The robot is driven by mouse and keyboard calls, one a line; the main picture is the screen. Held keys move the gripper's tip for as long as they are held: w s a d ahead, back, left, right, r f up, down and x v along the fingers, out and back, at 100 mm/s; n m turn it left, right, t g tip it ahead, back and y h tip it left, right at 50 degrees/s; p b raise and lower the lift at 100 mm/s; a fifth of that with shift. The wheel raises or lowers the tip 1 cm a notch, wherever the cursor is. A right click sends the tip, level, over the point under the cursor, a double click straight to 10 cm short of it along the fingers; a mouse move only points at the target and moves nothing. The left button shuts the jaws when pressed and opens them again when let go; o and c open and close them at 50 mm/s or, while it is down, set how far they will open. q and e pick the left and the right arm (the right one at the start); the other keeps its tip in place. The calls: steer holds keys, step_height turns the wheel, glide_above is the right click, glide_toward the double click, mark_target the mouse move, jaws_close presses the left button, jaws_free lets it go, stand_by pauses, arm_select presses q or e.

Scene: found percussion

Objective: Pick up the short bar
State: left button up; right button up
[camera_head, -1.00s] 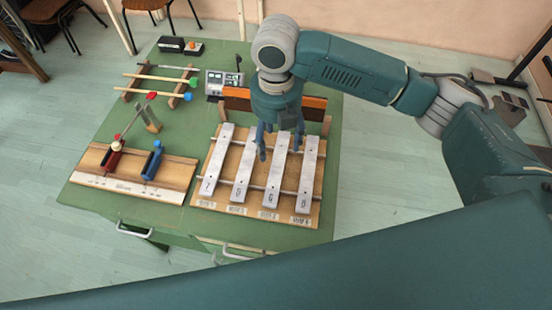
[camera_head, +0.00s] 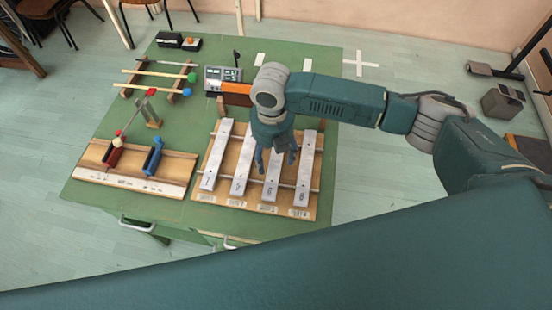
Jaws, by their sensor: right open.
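Several pale metal bars lie side by side on a wooden frame (camera_head: 285,211) on the green table. They are a left bar (camera_head: 216,158), a second bar (camera_head: 241,178), a third bar (camera_head: 270,188) and a right bar (camera_head: 305,170). I cannot tell which is the short one. My right gripper (camera_head: 276,162) points down over the third bar, fingers apart and empty, one on each side of that bar in the picture. It hides the upper parts of the middle bars. I cannot tell whether it touches them. My left gripper is not in view.
On the left of the green table (camera_head: 190,115) stand a wooden trough (camera_head: 100,180) with a red and a blue block, and a rack of mallets (camera_head: 150,75).

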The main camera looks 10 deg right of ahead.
mark_target(273, 159)
steer(key=c, duration=1.4)
steer(key=shift+r, duration=0.1)
steer(key=shift+c, duration=0.2)
step_height(273, 159, up, 20)
steer(key=b, duration=0.2)
